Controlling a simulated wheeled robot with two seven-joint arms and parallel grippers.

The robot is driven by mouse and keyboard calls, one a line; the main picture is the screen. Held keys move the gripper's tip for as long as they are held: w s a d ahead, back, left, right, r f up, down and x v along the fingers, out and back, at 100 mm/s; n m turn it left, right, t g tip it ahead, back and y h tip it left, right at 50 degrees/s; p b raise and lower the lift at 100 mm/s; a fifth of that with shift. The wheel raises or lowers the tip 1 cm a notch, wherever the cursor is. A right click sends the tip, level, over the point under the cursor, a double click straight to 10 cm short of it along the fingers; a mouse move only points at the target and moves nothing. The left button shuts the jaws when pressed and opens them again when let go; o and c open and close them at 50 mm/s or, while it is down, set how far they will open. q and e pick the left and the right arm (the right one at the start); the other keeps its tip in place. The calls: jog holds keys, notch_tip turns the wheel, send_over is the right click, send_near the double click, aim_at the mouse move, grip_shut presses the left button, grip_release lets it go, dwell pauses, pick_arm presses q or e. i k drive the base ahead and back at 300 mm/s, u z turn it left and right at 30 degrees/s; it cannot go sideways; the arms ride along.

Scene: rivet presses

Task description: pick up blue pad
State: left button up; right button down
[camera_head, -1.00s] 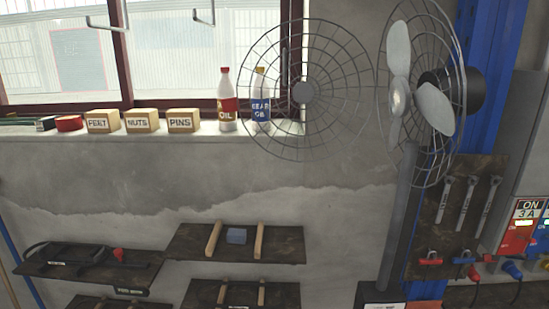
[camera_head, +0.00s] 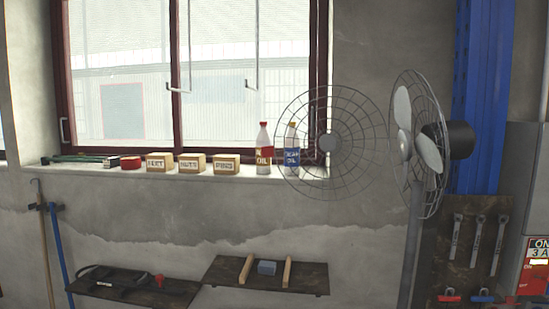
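The blue pad (camera_head: 267,268) is a small grey-blue block. It lies on a dark wall shelf (camera_head: 309,280) low in the middle of the view, between two light wooden strips, the left strip (camera_head: 246,269) and the right strip (camera_head: 287,273). It appears apart from both strips. Neither of my grippers is in view, so their state and distance from the pad do not show.
Another dark shelf (camera_head: 95,288) at lower left holds a dark tool with a red knob (camera_head: 159,280). A standing fan (camera_head: 415,145) is right of the pad's shelf. The windowsill above carries boxes and two bottles. Wrenches (camera_head: 477,240) hang at right.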

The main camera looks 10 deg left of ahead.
aim_at(264, 266)
jog(key=z, duration=0.05)
jog(key=k, duration=0.55)
jog(key=u, duration=0.7)
jog(key=i, duration=1.2)
jog(key=z, duration=0.7)
